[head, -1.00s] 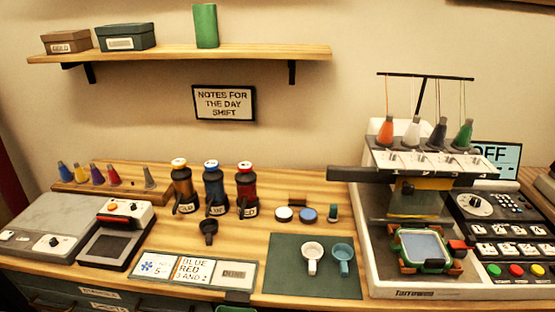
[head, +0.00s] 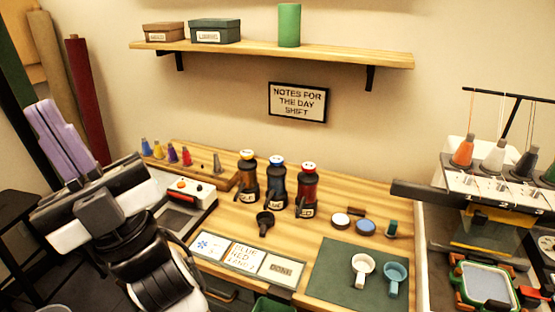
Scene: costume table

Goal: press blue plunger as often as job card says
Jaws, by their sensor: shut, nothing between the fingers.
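The blue-topped dispenser (head: 275,185) stands upright on the wooden table, between an orange-topped dispenser (head: 247,178) and a red-topped dispenser (head: 307,190). Its blue plunger (head: 276,161) is on top. The job card (head: 243,257) lies in a holder at the table's front; its text is small now, but earlier it read "BLUE RED 3 AND 2". A snowflake card (head: 210,245) lies left of it and a "DONE" plate (head: 281,269) right. My gripper (head: 45,108), with lilac fingers, is at the far left, shut and empty, well apart from the dispensers.
An embroidery machine (head: 490,215) is at right.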

